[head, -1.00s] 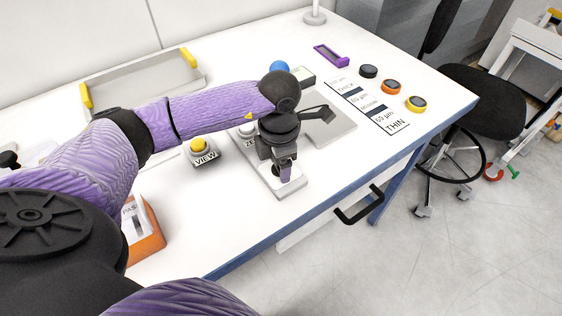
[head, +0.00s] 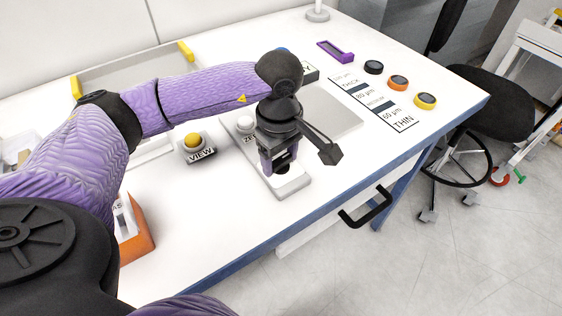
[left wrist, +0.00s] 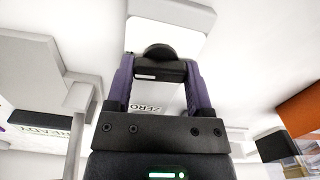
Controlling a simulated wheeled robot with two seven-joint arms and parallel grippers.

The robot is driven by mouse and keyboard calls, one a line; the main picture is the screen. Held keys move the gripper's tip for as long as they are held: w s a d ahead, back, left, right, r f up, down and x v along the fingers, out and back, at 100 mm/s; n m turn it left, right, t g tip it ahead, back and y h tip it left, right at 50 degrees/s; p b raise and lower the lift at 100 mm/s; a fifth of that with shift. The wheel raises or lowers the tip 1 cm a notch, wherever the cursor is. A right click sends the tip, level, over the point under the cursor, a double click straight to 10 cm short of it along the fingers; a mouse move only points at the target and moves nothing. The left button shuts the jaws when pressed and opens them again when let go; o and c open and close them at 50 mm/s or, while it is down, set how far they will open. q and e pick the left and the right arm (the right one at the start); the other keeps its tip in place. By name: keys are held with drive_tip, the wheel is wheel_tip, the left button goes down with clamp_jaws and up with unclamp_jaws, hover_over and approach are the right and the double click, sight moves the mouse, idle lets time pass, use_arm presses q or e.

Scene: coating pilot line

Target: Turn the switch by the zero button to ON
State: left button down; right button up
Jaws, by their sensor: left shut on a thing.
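My left gripper (head: 276,168) points down over the light grey switch plate (head: 292,186) near the table's front edge. In the left wrist view its two purple fingers (left wrist: 160,82) are shut on the black switch knob (left wrist: 160,68), one on each side. A small white mark shows toward the left end of the knob. The white ZERO button (head: 245,125) stands just behind the gripper, and the ZERO label (left wrist: 145,106) is partly hidden by the fingers in the wrist view. I cannot read any ON or OFF marking. My right gripper is not in view.
The yellow VIEW button (head: 193,141) stands left of the ZERO button. A grey plate (head: 335,118) and the READY box (head: 311,72) lie behind to the right. A thickness chart (head: 374,103) and several dark, orange and yellow round pieces (head: 398,83) are farther right. An orange holder (head: 139,240) is front left.

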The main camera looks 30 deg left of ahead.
sight(280, 159)
use_arm(q)
drive_tip(key=shift+c, duration=1.9)
unclamp_jaws()
drive_tip(key=shift+w+a+f+m, duration=0.1)
drive_tip(key=shift+a+f+m, duration=0.1)
drive_tip(key=shift+f+m, duration=0.2)
drive_tip(key=shift+o, duration=1.2)
drive_tip(key=shift+a, duration=0.1)
drive_tip(key=shift+o, duration=0.7)
drive_tip(key=shift+f, duration=0.15)
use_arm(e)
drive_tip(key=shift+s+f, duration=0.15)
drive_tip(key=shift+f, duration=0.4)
use_arm(q)
drive_tip(key=r+p, duration=0.1)
drive_tip(key=r, duration=0.1)
drive_tip(key=r+p, duration=0.1)
drive_tip(key=r, duration=0.1)
drive_tip(key=d+r+p, duration=0.1)
drive_tip(key=r+p, duration=0.1)
drive_tip(key=shift+r, duration=0.15)
drive_tip(key=shift+a+r+p, duration=0.15)
drive_tip(key=shift+r+p, duration=0.15)
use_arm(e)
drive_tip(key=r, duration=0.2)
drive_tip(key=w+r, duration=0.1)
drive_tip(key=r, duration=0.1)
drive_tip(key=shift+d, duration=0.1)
